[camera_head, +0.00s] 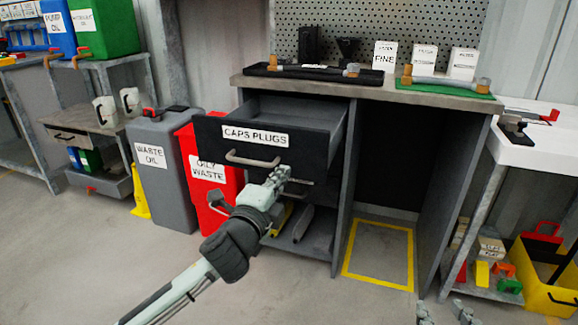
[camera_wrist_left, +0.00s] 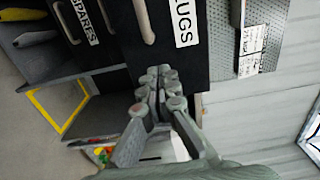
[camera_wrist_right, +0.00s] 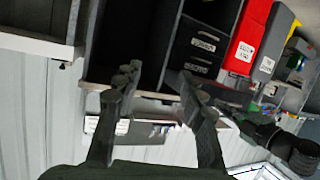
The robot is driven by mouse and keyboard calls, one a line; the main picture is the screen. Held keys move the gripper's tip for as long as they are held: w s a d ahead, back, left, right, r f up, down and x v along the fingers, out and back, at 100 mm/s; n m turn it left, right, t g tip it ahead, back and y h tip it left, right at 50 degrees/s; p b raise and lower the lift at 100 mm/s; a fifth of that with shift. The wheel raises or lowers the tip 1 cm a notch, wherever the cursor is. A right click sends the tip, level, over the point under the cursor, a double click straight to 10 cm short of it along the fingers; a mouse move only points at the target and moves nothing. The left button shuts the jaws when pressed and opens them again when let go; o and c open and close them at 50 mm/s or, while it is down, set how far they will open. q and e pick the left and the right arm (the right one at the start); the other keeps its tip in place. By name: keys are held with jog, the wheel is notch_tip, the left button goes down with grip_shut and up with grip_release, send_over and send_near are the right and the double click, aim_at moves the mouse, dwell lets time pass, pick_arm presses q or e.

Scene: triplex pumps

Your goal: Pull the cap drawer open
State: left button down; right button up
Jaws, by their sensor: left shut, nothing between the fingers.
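The cap drawer (camera_head: 212,135), dark with a "CAPS PLUGS" label (camera_head: 255,136), is pulled out from the bench, and its empty-looking inside shows from above. Its pale bar handle (camera_head: 252,159) also appears at the top of the left wrist view (camera_wrist_left: 145,22). My left gripper (camera_head: 280,176) is shut and empty, just below and right of the handle, apart from it; its closed fingertips show in the left wrist view (camera_wrist_left: 160,76). My right gripper (camera_wrist_right: 158,76) is open and empty, with its fingertips at the bottom edge of the head view (camera_head: 445,315).
A lower drawer labelled "SPARES" (camera_wrist_left: 88,22) sits beneath the cap drawer. A red oily-waste bin (camera_head: 207,168) and a grey waste-oil bin (camera_head: 160,160) stand left of it. Trays and parts lie on the bench top (camera_head: 375,90). Floor in front is clear.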

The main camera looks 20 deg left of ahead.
aim_at(293, 159)
pick_arm(q)
jog(key=shift+w, duration=2.4)
pick_arm(e)
jog(key=shift+w+a+r+t, duration=0.1)
jog(key=shift+a+r+t, duration=0.25)
jog(key=shift+r, duration=0.2)
pick_arm(q)
jog(key=shift+w, duration=0.25)
jog(key=w+p, duration=0.1)
jog(key=w, duration=0.3)
jog(key=shift+w+d, duration=0.15)
jog(key=shift+w, duration=0.2)
pick_arm(e)
jog(key=s+d+f+g+h, duration=0.1)
jog(key=s+d+f+g, duration=0.1)
jog(key=f, duration=0.4)
jog(key=shift+s+d+g+h, duration=0.15)
jog(key=shift+d+g+h, duration=0.15)
jog(key=shift+d+g, duration=0.75)
jog(key=shift+d, duration=0.2)
